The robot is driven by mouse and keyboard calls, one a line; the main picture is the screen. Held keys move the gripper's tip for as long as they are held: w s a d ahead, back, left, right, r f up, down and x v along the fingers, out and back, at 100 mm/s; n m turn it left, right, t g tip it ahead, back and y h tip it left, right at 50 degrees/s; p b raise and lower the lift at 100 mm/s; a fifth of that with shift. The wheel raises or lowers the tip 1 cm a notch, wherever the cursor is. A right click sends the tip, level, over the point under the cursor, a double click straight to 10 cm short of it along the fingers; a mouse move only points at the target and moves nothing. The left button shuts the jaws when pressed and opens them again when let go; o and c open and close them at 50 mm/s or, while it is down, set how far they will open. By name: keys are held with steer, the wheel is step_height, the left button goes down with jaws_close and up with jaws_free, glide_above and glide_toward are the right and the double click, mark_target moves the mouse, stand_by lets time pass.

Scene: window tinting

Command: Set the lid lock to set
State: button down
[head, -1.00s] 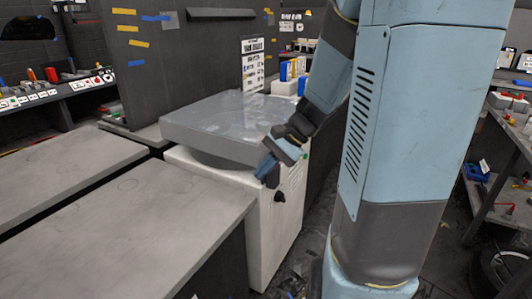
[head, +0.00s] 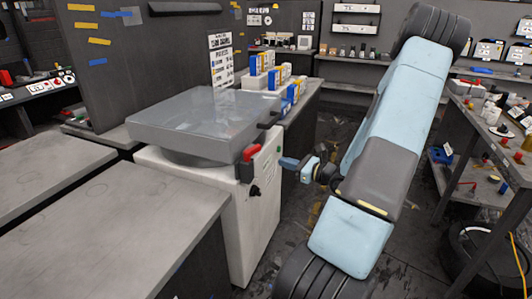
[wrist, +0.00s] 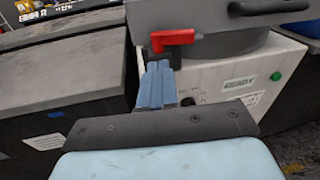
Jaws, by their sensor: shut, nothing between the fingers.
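The white machine (head: 250,222) has a grey lid (head: 200,122), which lies closed over its round tub. The lid lock is a red handle (head: 251,152) on a dark bracket at the front edge just under the lid.
A green button (wrist: 276,76) and a label reading "READY" (wrist: 240,84) are on the machine's front. A black knob (head: 255,191) sits below the lock. Grey benches (head: 105,225) stand at the left. Open floor lies to the machine's right.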

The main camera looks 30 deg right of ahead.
mark_target(258, 150)
steer(key=w, duration=0.4)
steer(key=w+a+f+m+h, duration=0.1)
steer(key=w, duration=0.3)
steer(key=w+a+m+t, duration=0.1)
steer(key=w, duration=0.3)
steer(key=shift+w+a+f+h, duration=0.15)
steer(key=shift+w+f+h, duration=0.15)
steer(key=shift+w+h, duration=0.1)
